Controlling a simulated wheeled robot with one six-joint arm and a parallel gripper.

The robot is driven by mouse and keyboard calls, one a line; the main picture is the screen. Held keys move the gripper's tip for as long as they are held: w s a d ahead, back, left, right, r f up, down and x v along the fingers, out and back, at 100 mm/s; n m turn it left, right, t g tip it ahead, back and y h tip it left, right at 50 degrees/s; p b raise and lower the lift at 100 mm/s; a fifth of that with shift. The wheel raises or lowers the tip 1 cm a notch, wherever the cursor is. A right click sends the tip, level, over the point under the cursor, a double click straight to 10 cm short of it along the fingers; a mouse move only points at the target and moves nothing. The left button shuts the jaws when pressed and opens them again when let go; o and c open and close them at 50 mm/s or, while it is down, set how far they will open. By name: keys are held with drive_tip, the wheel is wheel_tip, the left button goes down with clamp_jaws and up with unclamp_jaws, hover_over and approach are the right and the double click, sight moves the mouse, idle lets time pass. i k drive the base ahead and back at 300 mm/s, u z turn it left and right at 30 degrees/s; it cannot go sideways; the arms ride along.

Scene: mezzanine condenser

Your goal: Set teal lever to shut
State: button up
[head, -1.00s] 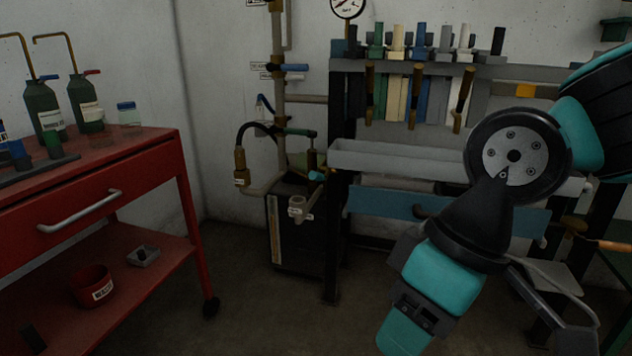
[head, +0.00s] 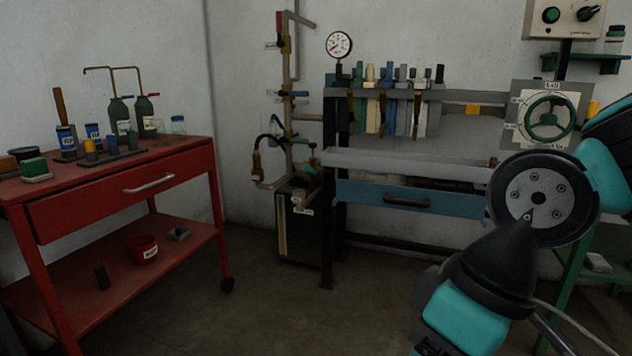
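A small teal-green lever (head: 312,145) shows low on the pipework in the back corner, above a dark box-shaped unit. A second small teal spot sits just below it, and at this distance I cannot tell which of them is the teal lever, nor its exact angle. My arm, black and teal, fills the lower right of the head view, well to the right of and nearer than the pipework. My gripper is not in the picture, so its state does not show.
A red cart (head: 175,159) with bottles on top stands at the left. A rack (head: 400,158) with a blue drawer (head: 370,193) stands right of the pipes. The floor (head: 270,315) between is clear.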

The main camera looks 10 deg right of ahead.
sight(308, 168)
drive_tip(key=u, duration=0.8)
drive_tip(key=i, duration=1.1)
drive_tip(key=z, duration=0.45)
drive_tip(key=i, duration=0.85)
drive_tip(key=z, duration=0.75)
